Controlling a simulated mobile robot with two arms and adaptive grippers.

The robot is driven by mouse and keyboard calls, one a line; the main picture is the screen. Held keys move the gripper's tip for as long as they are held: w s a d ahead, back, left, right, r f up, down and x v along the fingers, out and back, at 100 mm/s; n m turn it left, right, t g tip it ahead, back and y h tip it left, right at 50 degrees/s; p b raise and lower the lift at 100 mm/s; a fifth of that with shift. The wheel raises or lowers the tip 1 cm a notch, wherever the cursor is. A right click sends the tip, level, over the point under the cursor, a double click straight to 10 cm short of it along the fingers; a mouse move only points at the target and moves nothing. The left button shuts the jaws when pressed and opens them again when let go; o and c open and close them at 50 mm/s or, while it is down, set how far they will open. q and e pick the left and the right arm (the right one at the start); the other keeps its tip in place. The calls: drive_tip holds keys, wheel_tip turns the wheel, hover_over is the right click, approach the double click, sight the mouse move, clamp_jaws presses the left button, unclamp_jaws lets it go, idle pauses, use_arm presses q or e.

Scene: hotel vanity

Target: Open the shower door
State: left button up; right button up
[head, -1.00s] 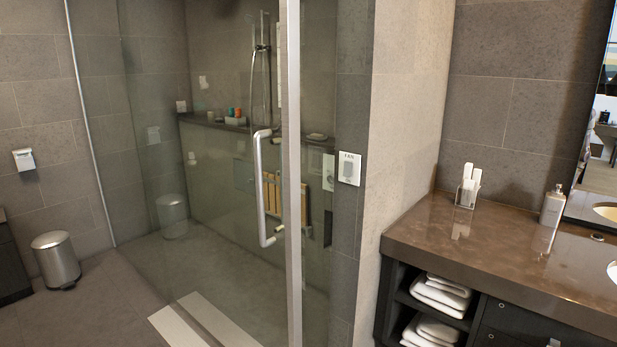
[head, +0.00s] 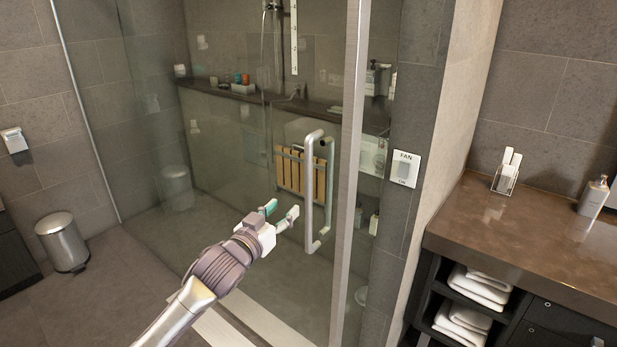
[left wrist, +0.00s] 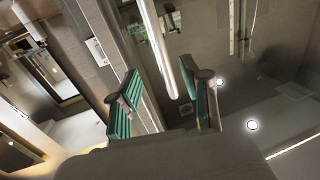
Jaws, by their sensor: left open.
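The glass shower door (head: 235,150) stands upright in the head view, with a pale metal edge post (head: 350,170) on its right. I see no clear gap at the post. A vertical silver bar handle (head: 309,190) is on the glass just left of the post. My left gripper (head: 282,210) is open and empty, just left of the handle's lower half, fingers pointing towards it. In the left wrist view the handle (left wrist: 157,50) runs down towards the space between the green-padded fingers (left wrist: 163,95); I cannot tell if they touch it. My right gripper is not in view.
A dark-topped vanity (head: 500,235) with towels stands at the right. A fan switch (head: 405,168) is on the wall beside the door. A metal bin (head: 62,242) stands at the left. A pale strip of sill (head: 262,318) crosses the floor, and the floor left of my arm is clear.

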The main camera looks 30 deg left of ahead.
sight(307, 184)
use_arm(q)
drive_tip(key=w+p, duration=0.1)
drive_tip(key=w, duration=0.3)
drive_tip(key=w+a+p, duration=0.1)
drive_tip(key=w, duration=0.3)
drive_tip(key=w+p, duration=0.1)
drive_tip(key=w, duration=0.3)
drive_tip(key=shift+w+a+r, duration=0.15)
drive_tip(key=shift+w+r, duration=0.1)
drive_tip(key=shift+r, duration=0.1)
drive_tip(key=shift+w+a+f+p, duration=0.15)
drive_tip(key=shift+w+p, duration=0.2)
drive_tip(key=shift+w, duration=0.2)
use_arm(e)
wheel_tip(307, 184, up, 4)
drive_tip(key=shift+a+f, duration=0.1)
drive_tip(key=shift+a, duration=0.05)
use_arm(q)
drive_tip(key=shift+c, duration=0.3)
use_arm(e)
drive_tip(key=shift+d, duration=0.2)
use_arm(q)
clamp_jaws()
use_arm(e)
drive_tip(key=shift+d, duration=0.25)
